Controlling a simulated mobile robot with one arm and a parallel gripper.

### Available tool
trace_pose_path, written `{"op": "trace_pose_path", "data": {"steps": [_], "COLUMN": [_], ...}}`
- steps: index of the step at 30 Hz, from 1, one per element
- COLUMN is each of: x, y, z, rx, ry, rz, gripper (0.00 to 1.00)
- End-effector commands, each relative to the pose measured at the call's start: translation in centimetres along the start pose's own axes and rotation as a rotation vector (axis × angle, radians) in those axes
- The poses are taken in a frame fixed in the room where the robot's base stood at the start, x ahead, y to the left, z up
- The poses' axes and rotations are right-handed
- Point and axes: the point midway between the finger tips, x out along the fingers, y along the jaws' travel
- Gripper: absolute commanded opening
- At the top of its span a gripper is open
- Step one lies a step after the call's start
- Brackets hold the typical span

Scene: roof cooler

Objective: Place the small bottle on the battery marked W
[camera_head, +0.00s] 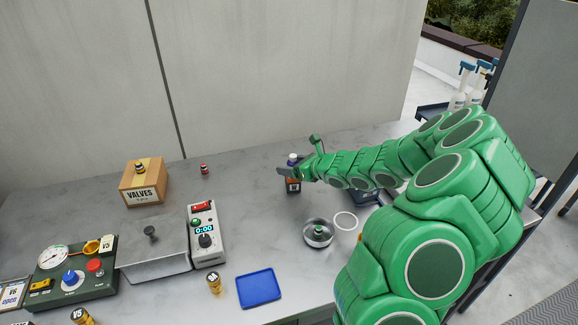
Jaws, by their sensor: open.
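A small dark bottle (293,184) with a white cap and a label stands on the grey bench near the wall. My gripper (289,173) is at the bottle's upper part, its dark fingers open. The gripper partly covers the bottle, and I cannot tell whether the fingers touch it. A gold cylinder (213,283) with a dark label stands at the front of the bench, left of a blue tray. Another gold cylinder (80,316) is at the lower left edge. Their markings are too small to read surely, so I cannot tell which is the battery marked W.
A blue tray (259,288), a grey meter (206,235), a metal box (153,255) and a green gauge panel (72,270) crowd the front left. A VALVES box (144,184) stands behind. A round metal dish (318,233) and white ring (346,221) lie near my arm.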

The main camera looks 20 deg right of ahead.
Motion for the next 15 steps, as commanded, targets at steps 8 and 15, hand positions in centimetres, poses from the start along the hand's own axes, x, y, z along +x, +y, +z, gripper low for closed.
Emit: {"op": "trace_pose_path", "data": {"steps": [8, 15], "x": [-3.4, -6.2], "y": [-0.1, -0.1], "z": [-0.1, 0.0], "rx": [0.002, -0.001], "ry": [0.0, 0.001], "rz": [-0.002, -0.003], "gripper": [0.71, 0.71]}}
